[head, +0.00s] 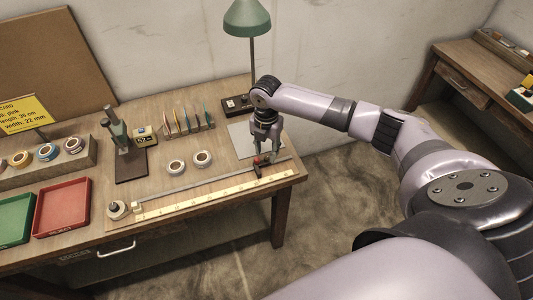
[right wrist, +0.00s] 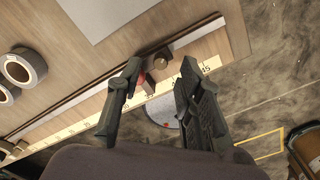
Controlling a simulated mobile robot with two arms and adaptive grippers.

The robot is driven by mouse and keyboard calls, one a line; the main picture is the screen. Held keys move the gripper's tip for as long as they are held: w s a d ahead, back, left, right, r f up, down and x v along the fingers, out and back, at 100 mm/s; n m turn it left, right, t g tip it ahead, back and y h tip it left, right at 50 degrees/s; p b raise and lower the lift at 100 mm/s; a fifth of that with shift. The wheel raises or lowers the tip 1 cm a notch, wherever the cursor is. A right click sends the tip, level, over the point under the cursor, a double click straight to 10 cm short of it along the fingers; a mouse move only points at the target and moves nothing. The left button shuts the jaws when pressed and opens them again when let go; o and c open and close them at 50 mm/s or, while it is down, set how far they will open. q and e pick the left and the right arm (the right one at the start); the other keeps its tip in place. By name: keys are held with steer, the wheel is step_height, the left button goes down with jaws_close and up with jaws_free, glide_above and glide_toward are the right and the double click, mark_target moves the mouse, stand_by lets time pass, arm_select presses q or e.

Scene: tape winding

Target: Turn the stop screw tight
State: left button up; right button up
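The stop (head: 263,170), a small dark piece with a red part, sits on the metal rail (head: 196,183) near its right end. My right gripper (head: 265,148) points down over the stop. Its fingers (right wrist: 160,72) are apart in the wrist view, with the red part between them, partly behind the left finger. I see no clear grip. My left gripper is not in view.
A yellow ruler strip (head: 210,193) runs along the rail by the table's front edge. Two tape rolls (head: 202,158) lie behind the rail. A grey sheet (head: 240,141), a green lamp (head: 247,18) and red (head: 62,207) and green trays stand on the table.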

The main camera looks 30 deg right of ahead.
mark_target(266, 157)
step_height(266, 157, up, 10)
steer(key=shift+f, duration=0.25)
